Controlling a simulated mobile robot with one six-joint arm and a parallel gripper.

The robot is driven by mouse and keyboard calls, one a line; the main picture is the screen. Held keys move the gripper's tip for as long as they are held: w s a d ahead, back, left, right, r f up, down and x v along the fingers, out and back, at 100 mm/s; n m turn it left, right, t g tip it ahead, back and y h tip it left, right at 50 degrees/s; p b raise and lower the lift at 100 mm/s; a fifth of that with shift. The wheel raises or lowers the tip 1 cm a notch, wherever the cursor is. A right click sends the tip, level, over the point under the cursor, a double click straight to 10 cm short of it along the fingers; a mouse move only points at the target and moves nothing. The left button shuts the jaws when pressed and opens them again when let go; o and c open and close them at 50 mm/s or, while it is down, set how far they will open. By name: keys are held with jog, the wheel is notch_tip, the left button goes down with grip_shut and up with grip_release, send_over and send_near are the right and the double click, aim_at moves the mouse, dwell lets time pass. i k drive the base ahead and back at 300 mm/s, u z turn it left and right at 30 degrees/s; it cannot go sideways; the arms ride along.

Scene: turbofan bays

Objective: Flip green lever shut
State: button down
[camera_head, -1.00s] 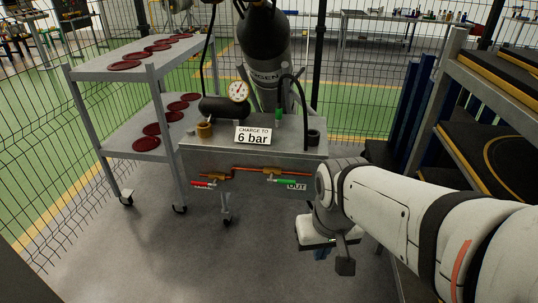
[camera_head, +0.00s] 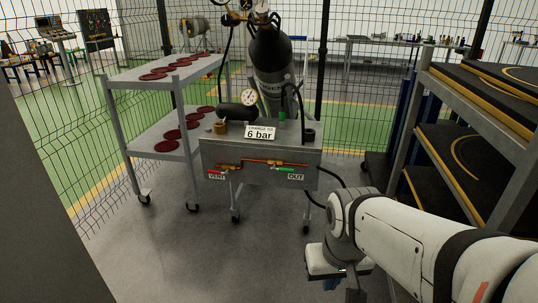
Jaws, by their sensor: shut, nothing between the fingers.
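The green lever (camera_head: 285,170) is on the front of a grey wheeled cart (camera_head: 262,150), at the right end of a copper pipe, just above the OUT label. It looks roughly in line with the pipe, but it is too small to tell its exact angle. A red lever (camera_head: 215,172) sits at the left end by the VENT label. My gripper (camera_head: 331,284) is at the lower right, pointing down, in front of the cart and well apart from the green lever. Its fingertips are mostly hidden or too small to make out, and I see nothing held.
A pressure gauge (camera_head: 249,97) and a "6 bar" sign (camera_head: 260,133) are on the cart, with a dark gas bottle (camera_head: 270,68) behind. A shelf trolley (camera_head: 160,131) with red discs stands left, a rack (camera_head: 460,150) right. The floor before the cart is clear.

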aim_at(286, 170)
jog(key=z, duration=0.25)
jog(key=i, duration=0.85)
jog(key=u, duration=0.35)
